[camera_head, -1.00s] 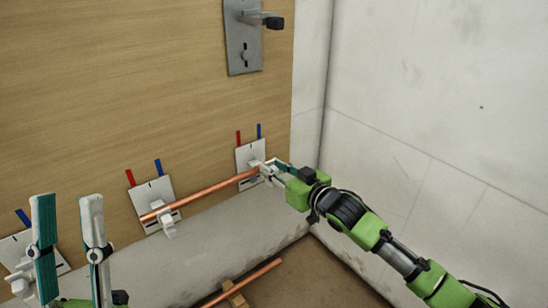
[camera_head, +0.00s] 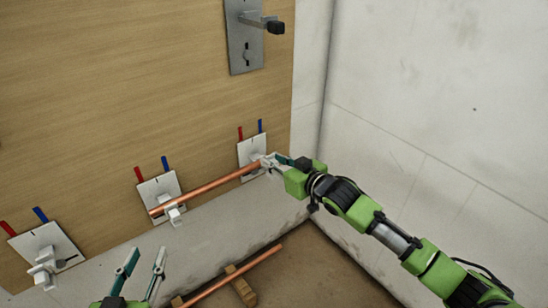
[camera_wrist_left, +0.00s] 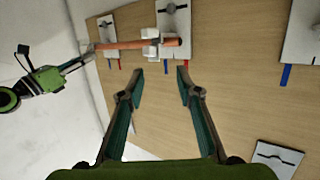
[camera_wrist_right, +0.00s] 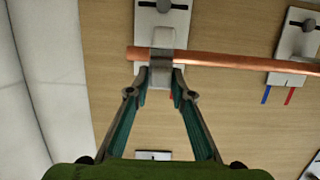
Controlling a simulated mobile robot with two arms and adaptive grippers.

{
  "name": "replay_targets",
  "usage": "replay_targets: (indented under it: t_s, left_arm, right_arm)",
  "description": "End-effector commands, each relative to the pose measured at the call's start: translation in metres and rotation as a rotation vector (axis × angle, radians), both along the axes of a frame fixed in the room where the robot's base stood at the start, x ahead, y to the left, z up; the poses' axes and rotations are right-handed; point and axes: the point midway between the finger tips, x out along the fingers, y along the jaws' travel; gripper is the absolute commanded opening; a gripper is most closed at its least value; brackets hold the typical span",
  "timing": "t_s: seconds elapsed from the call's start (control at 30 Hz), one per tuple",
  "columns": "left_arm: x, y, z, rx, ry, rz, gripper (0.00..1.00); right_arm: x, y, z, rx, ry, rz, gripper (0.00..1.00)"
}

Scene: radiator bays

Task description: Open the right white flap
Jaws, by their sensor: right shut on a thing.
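The right white plate (camera_head: 247,151) is on the wooden panel, with red and blue strips above it. Its white flap (camera_wrist_right: 162,38) is at the end of a copper pipe (camera_head: 210,186). My right gripper (camera_head: 268,162) is at this flap; in the right wrist view the fingertips (camera_wrist_right: 160,76) close on its lower part. Whether the flap is open is unclear. The pipe runs left to the middle plate's white holder (camera_head: 174,213). My left gripper (camera_head: 143,262) is open and empty, low in the head view; its fingers (camera_wrist_left: 161,72) are below the pipe in the left wrist view.
Another white plate with a holder (camera_head: 42,262) is at the far left. A second copper pipe (camera_head: 235,276) lies on wooden blocks (camera_head: 242,290) on the floor. A pale ledge (camera_head: 215,243) runs below the panel. A white wall (camera_head: 440,100) stands right. A metal handle plate (camera_head: 243,45) is above.

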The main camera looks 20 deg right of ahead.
Motion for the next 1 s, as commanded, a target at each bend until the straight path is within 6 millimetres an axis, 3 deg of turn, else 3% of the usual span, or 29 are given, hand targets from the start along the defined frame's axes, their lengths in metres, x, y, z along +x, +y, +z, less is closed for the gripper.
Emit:
replay_targets:
  t_s: [0.27, 0.5, 0.8, 1.0]
  left_arm:
    - [-0.035, 0.018, -0.059, 0.077, 0.324, 0.022, 0.32]
    - [-0.083, 0.036, -0.101, 0.140, 0.604, 0.042, 0.32]
    - [-0.157, 0.060, -0.130, 0.207, 0.930, 0.066, 0.32]
    - [-0.180, 0.066, -0.136, 0.226, 1.025, 0.073, 0.32]
  right_arm:
    - [0.002, 0.001, 0.006, -0.011, 0.029, 0.000, 0.00]
    - [0.002, 0.001, 0.007, -0.021, 0.060, 0.000, 0.00]
    - [0.003, 0.001, 0.007, -0.035, 0.095, 0.001, 0.00]
    - [0.003, 0.001, 0.005, -0.040, 0.104, 0.001, 0.00]
